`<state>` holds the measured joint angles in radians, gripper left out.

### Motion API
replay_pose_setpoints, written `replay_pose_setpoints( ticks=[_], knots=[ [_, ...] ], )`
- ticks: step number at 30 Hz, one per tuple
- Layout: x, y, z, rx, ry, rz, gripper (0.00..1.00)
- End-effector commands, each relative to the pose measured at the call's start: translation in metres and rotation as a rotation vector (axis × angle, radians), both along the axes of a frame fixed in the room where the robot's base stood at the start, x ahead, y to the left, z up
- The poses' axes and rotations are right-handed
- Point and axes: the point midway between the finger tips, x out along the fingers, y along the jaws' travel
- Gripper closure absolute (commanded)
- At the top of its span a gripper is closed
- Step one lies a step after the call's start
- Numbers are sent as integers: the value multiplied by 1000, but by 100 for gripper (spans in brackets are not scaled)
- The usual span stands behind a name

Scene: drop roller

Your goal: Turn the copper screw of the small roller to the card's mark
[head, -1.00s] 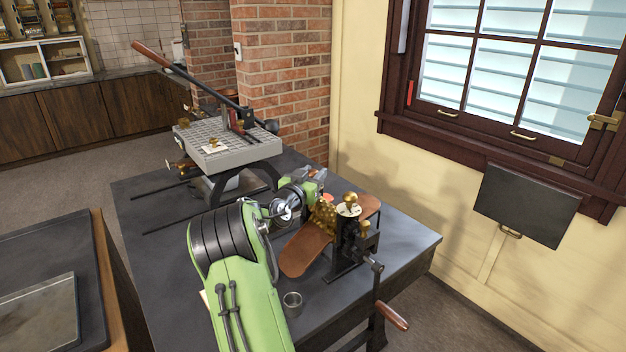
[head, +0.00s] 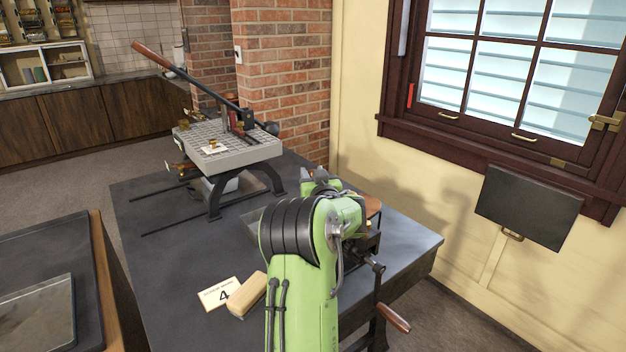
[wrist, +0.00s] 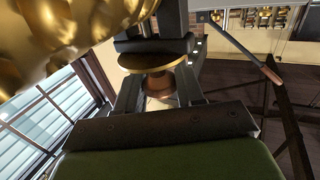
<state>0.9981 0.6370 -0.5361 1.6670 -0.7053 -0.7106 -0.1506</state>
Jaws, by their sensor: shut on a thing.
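In the head view the small roller (head: 372,262) is mostly hidden behind my arm; its side and crank show. In the wrist view my gripper (wrist: 158,78) has its two dark fingers on either side of a round brass-coloured disc with a copper-coloured part (wrist: 159,84) below it. The gripper is shut on this copper screw. The screw's pointer and scale cannot be read here. The white card (head: 221,294) lies on the table left of my arm and shows a "4".
A tan block (head: 246,293) lies beside the card. The crank handle (head: 393,318) sticks out past the table's front right edge. A grey press (head: 228,152) with a long lever stands at the back left. Large gold bumpy shapes (wrist: 70,30) fill the wrist view's upper left.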

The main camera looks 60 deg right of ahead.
Motion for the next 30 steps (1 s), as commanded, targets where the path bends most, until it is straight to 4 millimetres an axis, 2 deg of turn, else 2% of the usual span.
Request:
replay_pose_setpoints(
  ticks=[15, 16, 20, 27, 30],
  knots=[
    [0, 0, 1, 1, -1, 22, 93],
    [0, 0, 1, 1, -1, 22, 61],
    [0, 0, 0, 1, -1, 22, 41],
    [0, 0, 0, 2, -1, 22, 40],
    [0, 0, 6, 1, -1, 23, 40]
  ],
)
